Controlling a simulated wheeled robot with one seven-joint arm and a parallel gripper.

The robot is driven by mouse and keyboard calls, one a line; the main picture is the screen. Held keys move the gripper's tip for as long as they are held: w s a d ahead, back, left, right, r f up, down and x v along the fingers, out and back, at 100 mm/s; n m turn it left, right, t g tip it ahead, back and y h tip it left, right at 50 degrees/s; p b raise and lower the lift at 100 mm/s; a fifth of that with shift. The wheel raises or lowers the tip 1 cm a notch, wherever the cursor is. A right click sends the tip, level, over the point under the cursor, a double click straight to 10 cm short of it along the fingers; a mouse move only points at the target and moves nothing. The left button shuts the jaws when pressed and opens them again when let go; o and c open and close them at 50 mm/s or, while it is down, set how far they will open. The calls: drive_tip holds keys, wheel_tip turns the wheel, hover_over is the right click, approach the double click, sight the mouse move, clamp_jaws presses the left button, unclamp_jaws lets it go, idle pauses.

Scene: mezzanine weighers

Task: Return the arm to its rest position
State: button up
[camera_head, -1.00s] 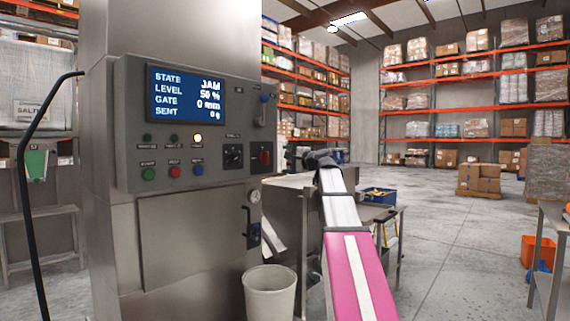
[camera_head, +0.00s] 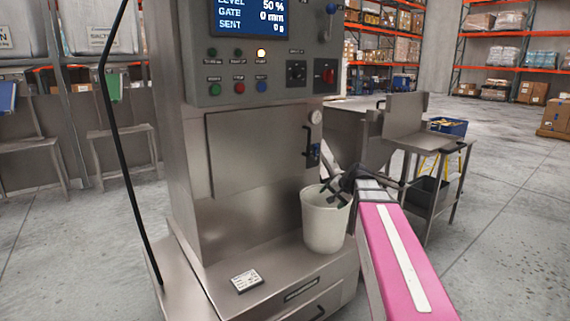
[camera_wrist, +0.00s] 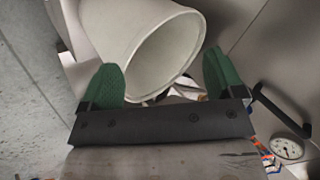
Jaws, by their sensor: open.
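My arm, pink and white in the head view, reaches from the lower right toward the weigher. My gripper (camera_head: 340,190) is at its far end, dark and small, over or beside the rim of a pale bucket (camera_head: 325,228). In the wrist view my gripper (camera_wrist: 168,80) shows two green finger pads set wide apart with nothing held between them. The bucket (camera_wrist: 125,40) lies beyond the pads there, its open mouth turned toward the lower right. I cannot tell whether the gripper touches the bucket.
The steel weigher (camera_head: 250,150) has a panel screen (camera_head: 268,17), a closed door and a base ledge with a white card (camera_head: 247,280). A steel cart (camera_head: 440,165) stands behind my arm, with a blue crate (camera_head: 449,126).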

drive_tip(key=s+f+n+g+h, duration=0.5)
drive_tip(key=s+f+g, duration=0.1)
drive_tip(key=s+f, duration=1.4)
wheel_tip(320, 180, down, 3)
drive_tip(key=shift+s+f+n, duration=0.1)
drive_tip(key=shift+s+n, duration=0.2)
drive_tip(key=shift+s, duration=0.05)
idle(0.3)
